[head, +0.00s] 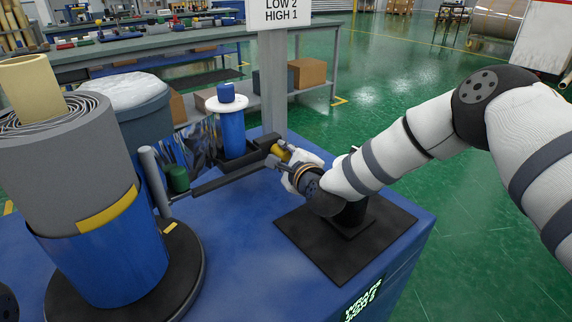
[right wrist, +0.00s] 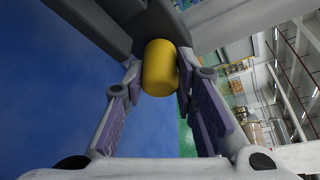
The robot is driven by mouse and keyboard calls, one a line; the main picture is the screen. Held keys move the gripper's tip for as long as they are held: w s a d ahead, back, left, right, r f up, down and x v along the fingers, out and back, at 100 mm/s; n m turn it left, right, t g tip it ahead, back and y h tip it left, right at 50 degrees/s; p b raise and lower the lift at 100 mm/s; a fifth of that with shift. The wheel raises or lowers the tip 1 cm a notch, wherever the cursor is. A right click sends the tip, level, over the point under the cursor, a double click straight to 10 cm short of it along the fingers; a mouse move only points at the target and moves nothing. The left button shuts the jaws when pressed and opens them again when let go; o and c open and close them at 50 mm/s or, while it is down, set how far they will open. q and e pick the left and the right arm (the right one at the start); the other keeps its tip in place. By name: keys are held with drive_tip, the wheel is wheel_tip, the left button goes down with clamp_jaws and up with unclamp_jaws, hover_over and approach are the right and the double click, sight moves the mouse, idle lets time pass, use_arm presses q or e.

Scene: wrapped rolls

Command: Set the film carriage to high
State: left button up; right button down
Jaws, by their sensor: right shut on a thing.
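The film carriage shows in the head view as dark arms (head: 225,182) beside a grey post (head: 273,85), with a blue film roll (head: 231,133) upright above them. The carriage sits low on the post, near the blue top. My right gripper (head: 287,162) is at the carriage's right end, shut on its yellow handle (head: 279,153). In the right wrist view the yellow handle (right wrist: 159,68) lies between the two fingers, joined to a dark bar. My left gripper is not in view.
A large grey roll with a blue wrapped lower part (head: 100,245) stands on a dark turntable (head: 185,285) at left. A sign (head: 281,14) reads LOW 2, HIGH 1. A black plate (head: 320,250) lies under my right arm. Lit WRAPS lettering (head: 362,300) is on the front.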

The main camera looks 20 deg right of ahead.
wheel_tip(320, 180, up, 8)
drive_tip(key=shift+w+r+p, duration=0.1)
drive_tip(key=shift+p, duration=0.75)
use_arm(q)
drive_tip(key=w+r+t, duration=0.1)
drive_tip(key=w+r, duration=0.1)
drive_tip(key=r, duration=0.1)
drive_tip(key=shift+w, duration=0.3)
use_arm(e)
drive_tip(key=c, duration=1.3)
unclamp_jaws()
drive_tip(key=shift+f, duration=0.25)
drive_tip(key=shift+s, duration=0.25)
drive_tip(key=v, duration=1.1)
drive_tip(key=shift+s, duration=0.35)
